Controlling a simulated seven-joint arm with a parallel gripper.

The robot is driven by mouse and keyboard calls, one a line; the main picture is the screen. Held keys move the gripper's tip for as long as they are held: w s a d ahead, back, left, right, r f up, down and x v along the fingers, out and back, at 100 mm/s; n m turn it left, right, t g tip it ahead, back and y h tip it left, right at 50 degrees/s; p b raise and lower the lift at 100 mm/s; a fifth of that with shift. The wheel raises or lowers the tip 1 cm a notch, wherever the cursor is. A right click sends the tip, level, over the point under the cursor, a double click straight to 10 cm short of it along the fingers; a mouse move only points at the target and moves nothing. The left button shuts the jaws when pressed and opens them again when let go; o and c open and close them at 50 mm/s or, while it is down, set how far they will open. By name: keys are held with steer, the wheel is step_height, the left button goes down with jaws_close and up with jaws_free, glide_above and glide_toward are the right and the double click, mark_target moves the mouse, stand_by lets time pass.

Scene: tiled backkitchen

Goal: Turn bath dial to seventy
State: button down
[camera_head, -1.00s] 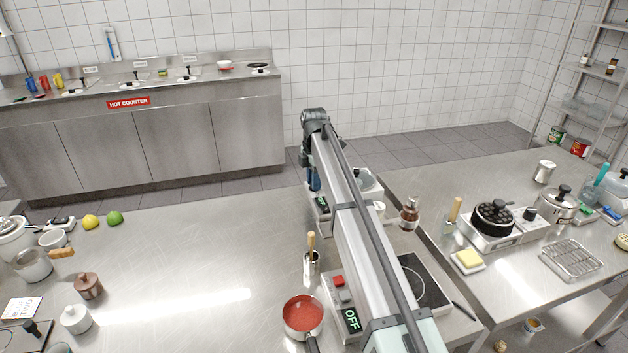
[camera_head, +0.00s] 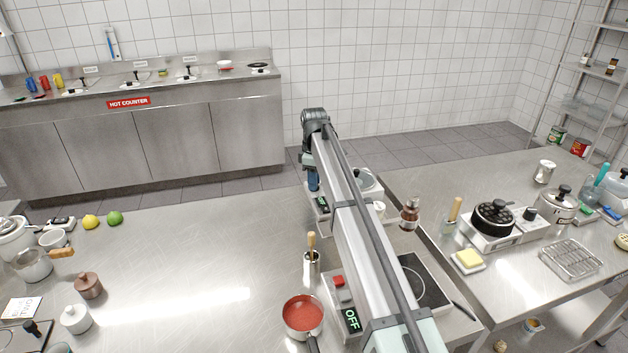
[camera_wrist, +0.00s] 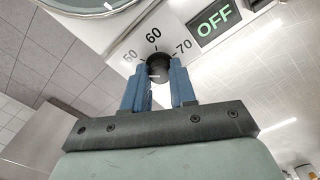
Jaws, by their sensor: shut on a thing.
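The bath dial (camera_wrist: 158,66) is a dark round knob on a white panel in the wrist view, with the marks 50, 60 and 70 printed around it. The 60 is above it and the 70 (camera_wrist: 183,48) is to its upper right. My gripper (camera_wrist: 160,80) has its two blue fingers shut on the dial, one on each side. The dial's pointer is too small to read surely. A display (camera_wrist: 217,20) beside the scale reads OFF. In the head view my arm hides most of the bath unit (camera_head: 321,203).
A brown bottle (camera_head: 409,214) stands to the right.

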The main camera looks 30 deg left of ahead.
steer(key=m, duration=1.3)
steer(key=shift+m, duration=0.4)
steer(key=m, duration=1.3)
steer(key=shift+m, duration=0.4)
steer(key=c, duration=0.9)
jaws_free()
steer(key=shift+r, duration=0.1)
step_height(320, 180, up, 14)
